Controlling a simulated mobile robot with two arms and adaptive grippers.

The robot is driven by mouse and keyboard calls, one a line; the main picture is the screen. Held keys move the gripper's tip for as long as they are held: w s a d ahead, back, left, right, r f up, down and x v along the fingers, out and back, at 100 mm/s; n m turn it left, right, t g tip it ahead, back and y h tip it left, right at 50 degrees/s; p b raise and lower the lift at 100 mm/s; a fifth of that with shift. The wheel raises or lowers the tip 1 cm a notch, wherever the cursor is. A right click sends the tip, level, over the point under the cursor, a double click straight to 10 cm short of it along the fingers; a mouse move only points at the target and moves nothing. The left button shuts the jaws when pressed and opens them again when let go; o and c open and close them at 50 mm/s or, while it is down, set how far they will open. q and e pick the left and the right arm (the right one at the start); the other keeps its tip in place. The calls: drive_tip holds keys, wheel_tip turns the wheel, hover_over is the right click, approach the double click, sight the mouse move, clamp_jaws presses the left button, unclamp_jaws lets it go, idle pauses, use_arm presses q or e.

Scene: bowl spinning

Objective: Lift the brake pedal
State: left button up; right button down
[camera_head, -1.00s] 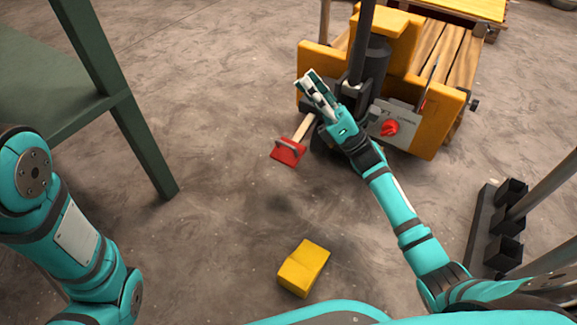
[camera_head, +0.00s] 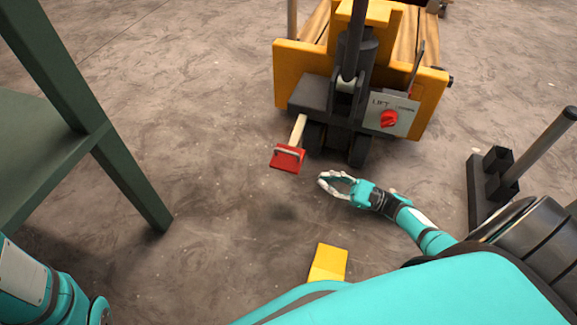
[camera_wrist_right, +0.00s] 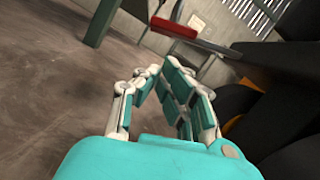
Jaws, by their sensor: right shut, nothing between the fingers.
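The red brake pedal (camera_head: 287,159) sits at the end of a pale lever on the left side of the yellow pallet truck (camera_head: 290,75), above the floor. It also shows in the right wrist view as a red bar (camera_wrist_right: 174,28) beyond my fingers. My right gripper (camera_head: 323,181) is low over the floor, to the right of and nearer than the pedal, apart from it. Its fingers come together at the tips with nothing between them, as the right wrist view (camera_wrist_right: 157,70) also shows. My left gripper is out of view; only part of my left arm shows.
A yellow block (camera_head: 328,262) lies on the floor in front of me. A green table (camera_head: 130,180) stands at the left. A dark rack (camera_head: 480,185) with a post stands at the right. A panel with a red knob (camera_head: 388,118) is on the truck. Floor around the pedal is clear.

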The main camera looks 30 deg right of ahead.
sight(289, 153)
drive_tip(key=b+x, duration=0.2)
drive_tip(key=x, duration=0.8)
drive_tip(key=shift+b, duration=0.3)
drive_tip(key=r+m+p, duration=0.2)
drive_tip(key=a+r+m+t+h+p, duration=0.1)
drive_tip(key=r+m+p, duration=0.1)
drive_tip(key=p, duration=0.1)
drive_tip(key=s+r+m+t+h+p, duration=0.1)
drive_tip(key=r+m+p, duration=0.1)
drive_tip(key=m+p, duration=0.1)
drive_tip(key=shift+a+r, duration=0.1)
drive_tip(key=shift+a, duration=0.1)
drive_tip(key=shift+s+r+p, duration=0.1)
drive_tip(key=shift+r+p, duration=0.55)
drive_tip(key=shift+p, duration=0.05)
drive_tip(key=shift+r+m+p, duration=0.6)
drive_tip(key=shift+m+p, duration=0.15)
drive_tip(key=shift+m, duration=0.15)
